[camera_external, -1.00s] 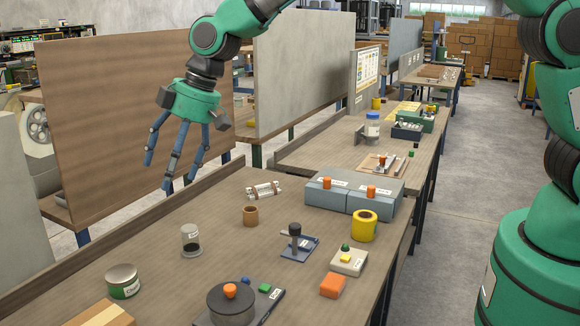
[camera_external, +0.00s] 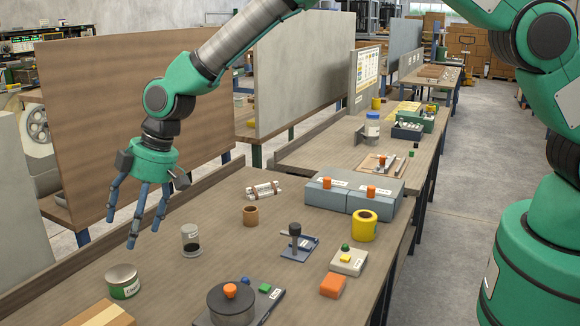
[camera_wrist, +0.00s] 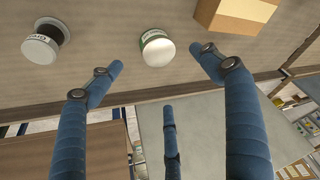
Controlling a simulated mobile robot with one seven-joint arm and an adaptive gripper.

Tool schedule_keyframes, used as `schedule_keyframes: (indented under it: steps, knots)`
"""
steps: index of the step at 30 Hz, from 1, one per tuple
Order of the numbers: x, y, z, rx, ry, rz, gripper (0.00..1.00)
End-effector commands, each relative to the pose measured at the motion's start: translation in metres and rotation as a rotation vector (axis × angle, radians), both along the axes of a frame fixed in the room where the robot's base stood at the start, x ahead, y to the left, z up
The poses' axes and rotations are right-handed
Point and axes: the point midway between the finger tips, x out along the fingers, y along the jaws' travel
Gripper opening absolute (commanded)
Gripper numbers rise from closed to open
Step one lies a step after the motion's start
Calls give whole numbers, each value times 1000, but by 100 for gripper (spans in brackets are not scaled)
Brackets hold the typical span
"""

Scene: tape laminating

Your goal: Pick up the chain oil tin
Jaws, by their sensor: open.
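The chain oil tin is most likely the short round tin (camera_external: 123,284) with a pale lid and a green and white label, though its print is too small to read fully. It stands upright at the front left of the workbench (camera_external: 205,210). In the wrist view the tin (camera_wrist: 157,48) is at the top centre, beyond the fingertips. My gripper (camera_external: 138,218) has three blue fingers, spread open and empty. It hangs above the bench's left side, higher than the tin and behind it in the outside view. In the wrist view my gripper (camera_wrist: 160,85) touches nothing.
A round black device (camera_external: 231,303) is further right. A raised wooden edge (camera_external: 75,252) runs along the bench's left side.

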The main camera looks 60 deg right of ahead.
Motion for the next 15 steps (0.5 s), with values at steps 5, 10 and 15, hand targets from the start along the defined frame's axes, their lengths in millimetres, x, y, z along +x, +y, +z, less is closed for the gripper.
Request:
schedule_keyframes:
  steps: [5, 10, 15]
  knots:
    - [1, 2, -7, -1, 1, 0, 79]
    - [6, 6, -23, 0, 2, -1, 79]
    - [12, 12, -44, 0, 2, -1, 79]
